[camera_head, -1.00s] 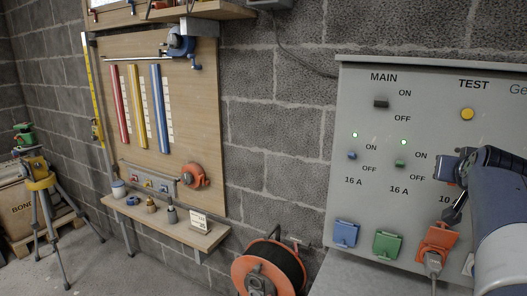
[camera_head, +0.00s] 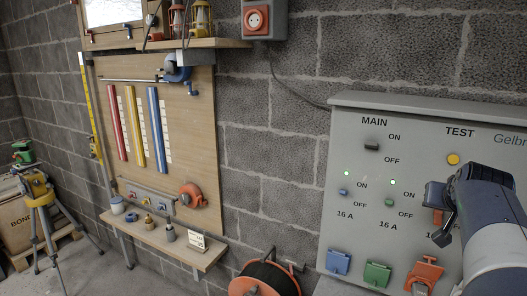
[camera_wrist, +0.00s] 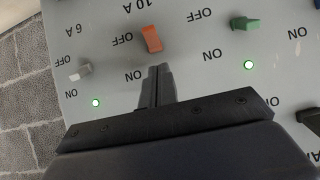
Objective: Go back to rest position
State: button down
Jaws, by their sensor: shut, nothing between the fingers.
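My gripper (camera_head: 438,238) is shut and empty, in front of the right part of the grey panel (camera_head: 480,118). In the wrist view my gripper (camera_wrist: 157,72) has its fingers together, pointing at the panel just below an orange switch (camera_wrist: 151,39). I see no contact, though the gap is hard to judge. A green switch (camera_wrist: 245,23) and a grey switch (camera_wrist: 80,71) flank it, each with a lit green lamp. The head view shows the main switch (camera_head: 372,144), a blue switch (camera_head: 343,192) and the yellow test button (camera_head: 453,159). My arm hides the panel's right side.
Blue (camera_head: 339,262), green (camera_head: 377,273) and orange (camera_head: 424,275) sockets line the panel's bottom. An orange cable reel (camera_head: 264,280) stands left of it. A small shelf (camera_head: 197,256) with bottles, a wooden tool board (camera_head: 180,110) and a tripod (camera_head: 42,200) are farther left.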

jog(key=s+a+r+g+p, duration=0.1)
jog(key=s+a+r+p, duration=0.1)
jog(key=r, duration=0.4)
jog(key=shift+s+a+y+p, duration=0.3)
jog(key=shift+s+p, duration=0.15)
jog(key=shift+s, duration=0.85)
jog(key=shift+a+f, duration=0.1)
jog(key=shift+f, duration=0.05)
